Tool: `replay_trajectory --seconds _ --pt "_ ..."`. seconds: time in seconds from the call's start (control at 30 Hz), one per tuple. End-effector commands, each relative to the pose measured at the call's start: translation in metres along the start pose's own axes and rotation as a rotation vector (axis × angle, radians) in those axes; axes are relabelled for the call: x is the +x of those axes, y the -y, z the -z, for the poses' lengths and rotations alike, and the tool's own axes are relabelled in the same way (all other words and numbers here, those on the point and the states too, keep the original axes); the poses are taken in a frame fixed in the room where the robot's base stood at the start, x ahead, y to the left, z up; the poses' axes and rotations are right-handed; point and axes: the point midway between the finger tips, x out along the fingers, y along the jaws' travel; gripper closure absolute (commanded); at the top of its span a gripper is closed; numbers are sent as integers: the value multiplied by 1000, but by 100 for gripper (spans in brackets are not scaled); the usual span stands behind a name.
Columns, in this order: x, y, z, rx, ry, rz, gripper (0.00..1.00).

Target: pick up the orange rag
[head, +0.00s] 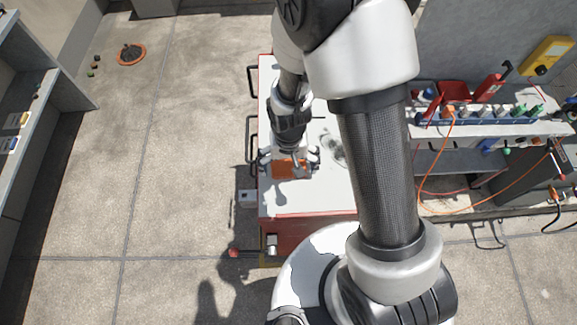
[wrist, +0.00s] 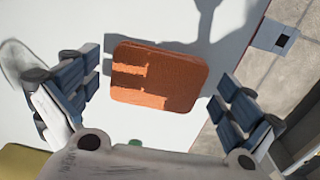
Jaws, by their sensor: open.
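The orange rag (head: 291,170) lies flat on the white top of a red cart (head: 308,205), near the cart's left edge. In the wrist view the orange rag (wrist: 157,76) is a rounded rectangle in the middle, with finger shadows across it. My gripper (head: 289,160) is over the rag, pointing down. In the wrist view my gripper (wrist: 160,95) is open, with one finger on each side of the rag and a gap to each. I cannot tell how high the fingers are above the cart top.
My arm hides part of the cart's right side. A shelf with several bottles and tools (head: 490,128) stands at the right, with an orange cable (head: 428,180) hanging down. Grey shelving (head: 25,100) is at the left. The floor between is mostly clear.

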Motion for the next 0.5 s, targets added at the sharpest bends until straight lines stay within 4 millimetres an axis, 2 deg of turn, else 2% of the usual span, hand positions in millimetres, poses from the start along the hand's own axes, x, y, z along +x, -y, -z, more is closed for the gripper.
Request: replay_trajectory --seconds 0.13,0.5 --pt "-1 0 0 0 -1 0 1" --pt "-1 0 0 0 0 0 26"
